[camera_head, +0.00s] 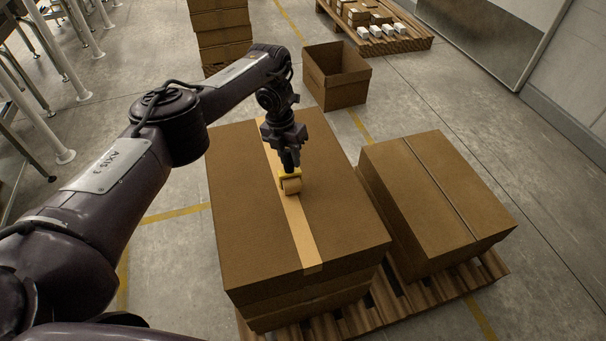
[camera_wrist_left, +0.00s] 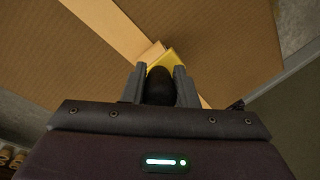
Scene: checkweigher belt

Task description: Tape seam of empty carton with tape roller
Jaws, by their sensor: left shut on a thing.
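A large closed brown carton (camera_head: 235,200) lies on top of a stack on the pallet. A strip of lighter tape (camera_head: 303,243) runs along its top seam and folds over the near edge. My left gripper (camera_head: 289,168) is shut on the dark handle of the yellow tape roller (camera_head: 290,181). The roller is over the tape strip, about mid-seam, and looks to be at the carton top. In the left wrist view the fingers (camera_wrist_left: 160,88) close around the dark handle (camera_wrist_left: 159,86), with the yellow roller body (camera_wrist_left: 172,60) beyond. My right gripper is not in view.
A second closed carton (camera_head: 440,195) stands to the right on the same wooden pallet (camera_head: 490,270). An open carton (camera_head: 336,75) stands on the floor behind. Stacked cartons (camera_head: 220,35) and another loaded pallet (camera_head: 405,42) are at the back. Metal legs (camera_head: 62,140) stand at left.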

